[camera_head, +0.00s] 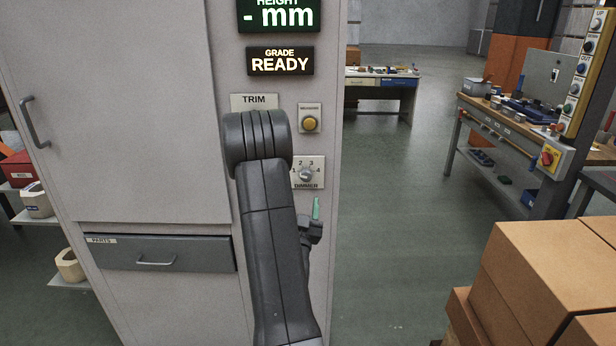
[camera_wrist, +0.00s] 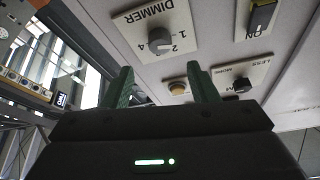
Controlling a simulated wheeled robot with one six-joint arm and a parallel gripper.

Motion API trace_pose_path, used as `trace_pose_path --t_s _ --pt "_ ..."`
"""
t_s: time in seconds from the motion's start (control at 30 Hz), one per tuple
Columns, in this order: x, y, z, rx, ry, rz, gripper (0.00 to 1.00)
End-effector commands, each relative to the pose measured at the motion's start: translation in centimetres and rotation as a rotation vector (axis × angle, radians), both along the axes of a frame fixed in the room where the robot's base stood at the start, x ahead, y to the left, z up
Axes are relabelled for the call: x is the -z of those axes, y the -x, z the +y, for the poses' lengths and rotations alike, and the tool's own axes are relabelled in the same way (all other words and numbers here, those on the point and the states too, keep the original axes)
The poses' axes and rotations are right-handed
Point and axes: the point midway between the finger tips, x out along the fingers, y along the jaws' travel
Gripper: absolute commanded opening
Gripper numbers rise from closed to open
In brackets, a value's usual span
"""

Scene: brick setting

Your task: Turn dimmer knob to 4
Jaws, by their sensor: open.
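The dimmer knob (camera_head: 306,174) is a small grey knob on a cream plate marked 1 to 4, low on the front of a grey cabinet. In the wrist view the dimmer knob (camera_wrist: 160,40) shows above and beyond the fingertips, apart from them. I cannot tell which number it points to. My gripper (camera_wrist: 160,82) is open and empty, with two green fingers spread wide. In the head view only one green fingertip of my gripper (camera_head: 316,209) shows clearly, just below the dimmer plate. My arm hides part of the panel left of the dimmer.
A yellow push button (camera_head: 309,124) sits above the dimmer. A TRIM plate (camera_head: 253,102) is partly behind my arm. The wrist view also shows a rocker switch (camera_wrist: 262,18) and a black knob (camera_wrist: 243,85). Cardboard boxes (camera_head: 545,280) stand at right front. Floor right of the cabinet is clear.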

Motion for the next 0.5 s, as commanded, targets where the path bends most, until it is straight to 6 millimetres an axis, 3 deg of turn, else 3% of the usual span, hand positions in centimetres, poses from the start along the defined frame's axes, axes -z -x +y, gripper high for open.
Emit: trace_pose_path --t_s 0.2,0.5 --pt "-2.1 -4.4 -0.6 0.003 0.0 -0.001 0.53" --pt "-3.2 -7.6 -0.8 0.0 0.001 0.0 0.53"
